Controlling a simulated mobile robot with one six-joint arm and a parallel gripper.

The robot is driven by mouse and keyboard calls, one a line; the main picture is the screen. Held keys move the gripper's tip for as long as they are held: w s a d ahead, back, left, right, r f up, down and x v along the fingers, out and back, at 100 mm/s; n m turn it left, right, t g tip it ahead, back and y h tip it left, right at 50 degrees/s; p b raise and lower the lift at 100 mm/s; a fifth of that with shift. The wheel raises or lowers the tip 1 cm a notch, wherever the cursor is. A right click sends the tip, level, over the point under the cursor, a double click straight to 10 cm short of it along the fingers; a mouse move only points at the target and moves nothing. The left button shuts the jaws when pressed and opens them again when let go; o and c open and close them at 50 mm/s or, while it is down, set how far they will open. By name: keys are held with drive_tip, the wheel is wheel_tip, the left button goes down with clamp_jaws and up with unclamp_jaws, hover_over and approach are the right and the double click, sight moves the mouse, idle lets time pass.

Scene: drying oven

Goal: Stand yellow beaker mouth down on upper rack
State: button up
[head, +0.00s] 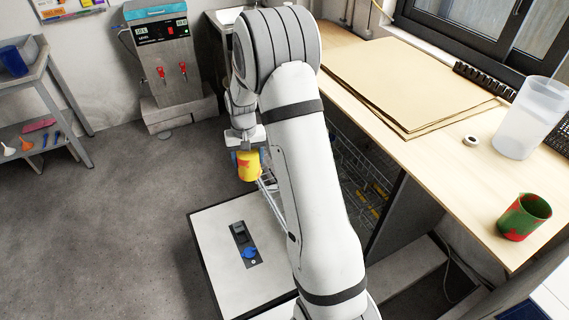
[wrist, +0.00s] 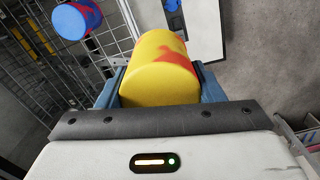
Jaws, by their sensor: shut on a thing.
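The yellow beaker (head: 248,168), marked with red patches, is in my gripper (head: 244,150), in front of the wire racks. In the wrist view the beaker (wrist: 160,72) lies between the two blue-grey fingers of my gripper (wrist: 160,88), which are shut on its sides. A smooth, closed yellow end faces the wrist camera; its mouth is not visible. Wire racks (head: 358,182) show under the bench, partly hidden by my arm. In the wrist view a wire rack (wrist: 30,75) is at the left, with a blue, red-marked beaker (wrist: 72,20) at it. I cannot tell which level this rack is.
A white panel (head: 215,235) with a dark strip and blue knob lies below my gripper. The bench (head: 440,165) at right holds a green-and-red beaker (head: 525,217) and a tall translucent container (head: 525,118). The floor (head: 110,220) at left is clear.

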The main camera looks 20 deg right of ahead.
drive_tip(key=w+d+f+m+b, duration=0.3)
drive_tip(key=d+f+m+b, duration=0.1)
drive_tip(key=d+f+b, duration=0.2)
drive_tip(key=w+d+f+m+b, duration=0.3)
drive_tip(key=d+f+m+b, duration=0.2)
drive_tip(key=d, duration=0.5)
drive_tip(key=f+b, duration=0.1)
drive_tip(key=b, duration=0.1)
drive_tip(key=shift+w+f+b, duration=0.35)
drive_tip(key=shift+b, duration=0.05)
drive_tip(key=shift+f+b, duration=1.4)
drive_tip(key=shift+f, duration=1.85)
drive_tip(key=shift+f, duration=0.3)
drive_tip(key=o, duration=1.1)
